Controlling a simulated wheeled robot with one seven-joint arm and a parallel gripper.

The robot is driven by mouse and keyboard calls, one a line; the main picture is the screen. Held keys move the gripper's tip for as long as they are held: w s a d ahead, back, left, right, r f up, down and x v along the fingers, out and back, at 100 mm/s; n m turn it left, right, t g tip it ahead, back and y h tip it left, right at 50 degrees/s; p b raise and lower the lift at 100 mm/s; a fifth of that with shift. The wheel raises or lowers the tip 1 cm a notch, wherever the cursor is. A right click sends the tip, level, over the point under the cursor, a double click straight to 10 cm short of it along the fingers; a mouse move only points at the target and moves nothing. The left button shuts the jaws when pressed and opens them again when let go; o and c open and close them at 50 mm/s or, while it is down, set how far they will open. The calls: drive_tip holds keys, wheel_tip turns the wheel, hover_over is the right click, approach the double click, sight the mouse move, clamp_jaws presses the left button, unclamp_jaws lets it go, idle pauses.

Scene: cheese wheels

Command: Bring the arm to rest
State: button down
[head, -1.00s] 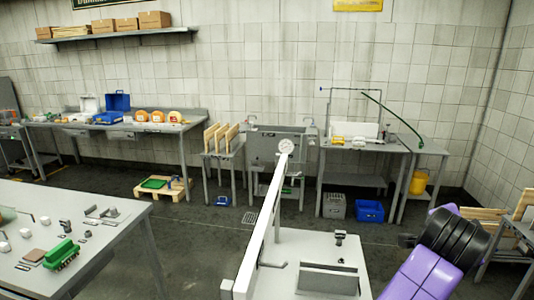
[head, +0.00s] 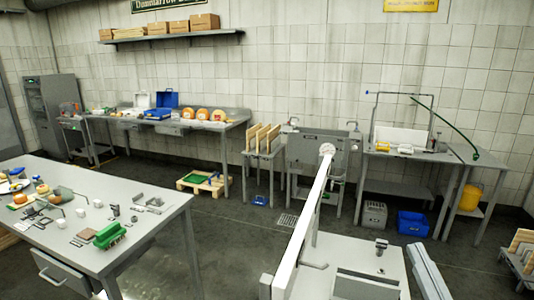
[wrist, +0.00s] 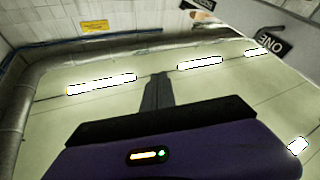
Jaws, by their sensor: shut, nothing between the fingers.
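My gripper (wrist: 158,78) shows in the wrist view as two dark fingers together, pointing up the picture from a black and purple wrist body. Nothing is between them. Behind the fingers is a pale ceiling with bright lamps (wrist: 101,84), so the fingers point upward, clear of any bench. My gripper and purple wrist are not in the head view now.
In the head view, a grey bench (head: 178,216) with a green object (head: 109,236) stands at left. Wall tables (head: 235,125) line the back, with a blue crate (head: 412,224) and yellow bucket (head: 471,197) at right. Dark floor (head: 245,230) lies open between.

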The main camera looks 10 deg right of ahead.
drive_tip(key=s+a+f+g+y, duration=0.1)
drive_tip(key=s+a+f+g, duration=0.1)
drive_tip(key=s+a+f, duration=0.2)
drive_tip(key=s+a+f+m+g+y+b, duration=0.1)
drive_tip(key=s+a+f, duration=0.3)
drive_tip(key=s+f, duration=0.7)
drive_tip(key=s+a+f+g+y, duration=0.2)
drive_tip(key=s+a+f+g, duration=0.2)
drive_tip(key=s+f, duration=0.3)
drive_tip(key=s+a, duration=0.1)
drive_tip(key=s, duration=0.3)
drive_tip(key=shift+s+f+b, duration=0.3)
drive_tip(key=shift+s+b, duration=0.1)
drive_tip(key=shift+a, duration=0.1)
